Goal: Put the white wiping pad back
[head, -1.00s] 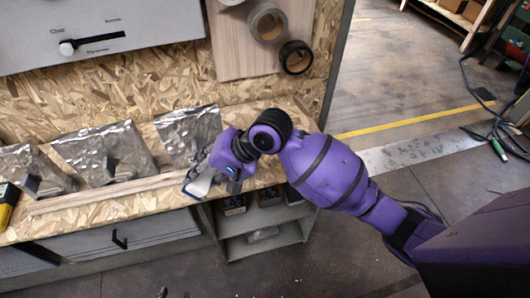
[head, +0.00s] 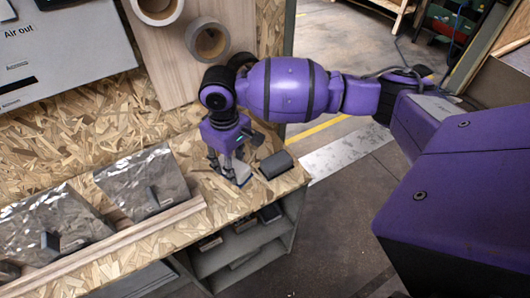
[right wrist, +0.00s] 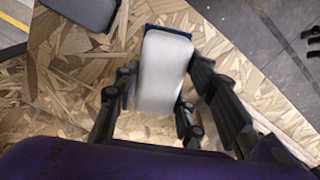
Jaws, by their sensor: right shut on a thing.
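The white wiping pad (right wrist: 163,75) is a white block with a dark blue edge at its far end. In the right wrist view it sits between the black fingers of my right gripper (right wrist: 160,95), which is shut on it. In the head view my right gripper (head: 228,176) points down over the right end of the chipboard bench (head: 190,232). Only a small white and blue part of the pad (head: 242,173) shows there. The pad is at or just above the board; I cannot tell if it touches. My left gripper is not in view.
A dark grey block (head: 276,164) lies on the bench just right of the pad. Crumpled silvery sheets (head: 143,184) with black clips stand behind a wooden strip (head: 110,245) to the left. Tape rolls (head: 207,40) hang on a wooden panel.

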